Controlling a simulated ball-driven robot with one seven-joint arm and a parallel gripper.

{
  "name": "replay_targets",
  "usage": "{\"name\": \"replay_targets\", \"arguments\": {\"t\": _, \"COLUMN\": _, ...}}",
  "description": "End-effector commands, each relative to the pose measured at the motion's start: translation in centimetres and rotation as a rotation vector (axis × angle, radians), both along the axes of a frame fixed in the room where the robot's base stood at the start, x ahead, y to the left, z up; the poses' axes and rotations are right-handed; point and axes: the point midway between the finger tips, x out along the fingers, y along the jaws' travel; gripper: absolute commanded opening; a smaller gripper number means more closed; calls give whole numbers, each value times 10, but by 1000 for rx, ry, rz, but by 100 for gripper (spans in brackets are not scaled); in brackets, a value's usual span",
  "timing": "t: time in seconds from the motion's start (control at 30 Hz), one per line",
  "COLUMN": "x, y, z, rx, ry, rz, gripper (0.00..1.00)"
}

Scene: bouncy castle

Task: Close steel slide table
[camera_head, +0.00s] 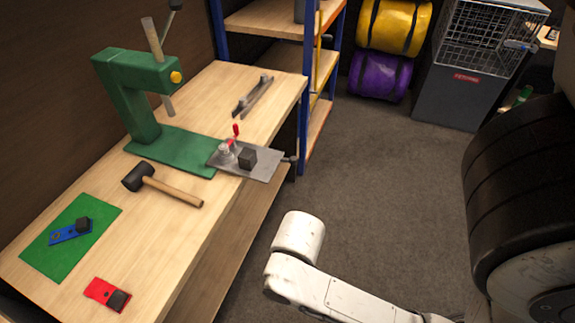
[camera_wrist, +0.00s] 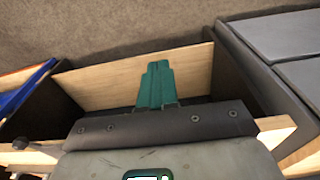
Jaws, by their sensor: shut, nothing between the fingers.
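The steel slide table (camera_head: 268,171) is a flat grey plate at the foot of a green press (camera_head: 150,120) on the wooden bench. In the head view it sticks out past the press base to the right, over the bench's edge. A small clamp with a red handle and a dark block (camera_head: 248,159) sit on it. A knob (camera_head: 291,159) shows at its outer end. In the wrist view my gripper (camera_wrist: 157,68) has its green fingers together and empty, above wooden boards. The head view shows my white arm low in the aisle, but not the fingers.
A mallet (camera_head: 160,186), a green mat (camera_head: 70,237) and a red item (camera_head: 107,294) lie on the bench. A shelf (camera_head: 290,60) with blue posts stands behind it. Carpeted floor (camera_head: 370,190) is clear to the right. A dark knob (camera_wrist: 20,143) shows at left in the wrist view.

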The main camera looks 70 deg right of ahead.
Motion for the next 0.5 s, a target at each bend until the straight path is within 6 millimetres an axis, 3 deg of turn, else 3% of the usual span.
{"name": "replay_targets", "arguments": {"t": 0.17, "x": 8, "y": -14, "z": -16, "rx": 100, "ry": -33, "rz": -248, "gripper": 0}}
{"name": "replay_targets", "arguments": {"t": 0.37, "x": 26, "y": -57, "z": -38, "rx": 377, "ry": -118, "rz": -863, "gripper": 0}}
{"name": "replay_targets", "arguments": {"t": 0.5, "x": 34, "y": -97, "z": -43, "rx": 613, "ry": -178, "rz": -1296, "gripper": 0}}
